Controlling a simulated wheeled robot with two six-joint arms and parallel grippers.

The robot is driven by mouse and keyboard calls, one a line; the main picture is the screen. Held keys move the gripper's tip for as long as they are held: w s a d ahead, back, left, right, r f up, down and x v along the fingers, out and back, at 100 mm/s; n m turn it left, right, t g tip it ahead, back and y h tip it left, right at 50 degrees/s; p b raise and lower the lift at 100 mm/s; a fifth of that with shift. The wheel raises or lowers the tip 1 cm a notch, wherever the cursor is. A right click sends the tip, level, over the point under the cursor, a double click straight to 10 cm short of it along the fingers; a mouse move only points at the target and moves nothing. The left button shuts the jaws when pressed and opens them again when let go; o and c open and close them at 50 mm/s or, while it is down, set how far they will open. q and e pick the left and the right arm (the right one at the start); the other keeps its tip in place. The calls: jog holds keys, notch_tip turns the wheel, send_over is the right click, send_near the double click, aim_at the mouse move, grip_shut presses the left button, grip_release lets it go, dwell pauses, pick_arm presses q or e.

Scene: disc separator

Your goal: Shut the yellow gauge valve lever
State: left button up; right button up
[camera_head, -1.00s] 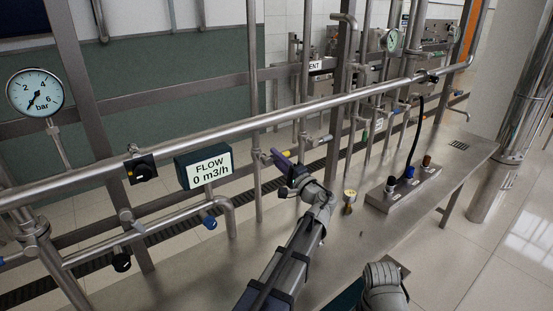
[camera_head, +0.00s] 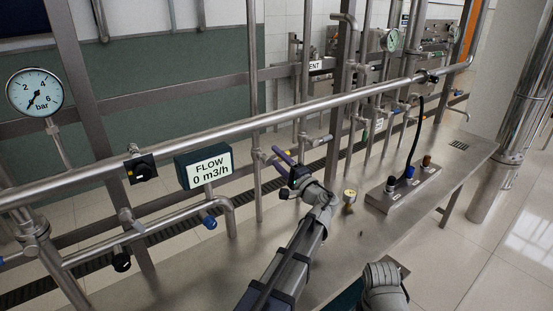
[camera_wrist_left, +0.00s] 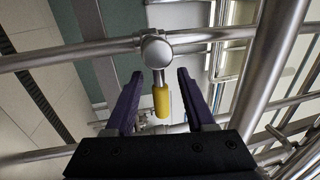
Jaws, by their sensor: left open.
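The yellow gauge valve lever (camera_wrist_left: 161,102) shows in the left wrist view as a yellow grip on a short metal stem. It hangs from a round silver valve body (camera_wrist_left: 156,50) on a horizontal pipe. My left gripper (camera_wrist_left: 160,76) is open, with one purple finger on each side of the lever. Gaps show on both sides, and I see no contact. In the head view my left gripper (camera_head: 280,160) is at the thin pipework just right of the flow display. The lever is too small there to make out clearly.
A thick steel rail (camera_head: 250,118) crosses above the gripper. The flow display (camera_head: 204,166) reads 0 m3/h. A pressure gauge (camera_head: 35,92) is at far left.

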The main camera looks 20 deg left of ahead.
pick_arm(q)
jog(key=b+v, duration=0.1)
jog(key=v, duration=0.6)
jog(key=shift+d, duration=0.15)
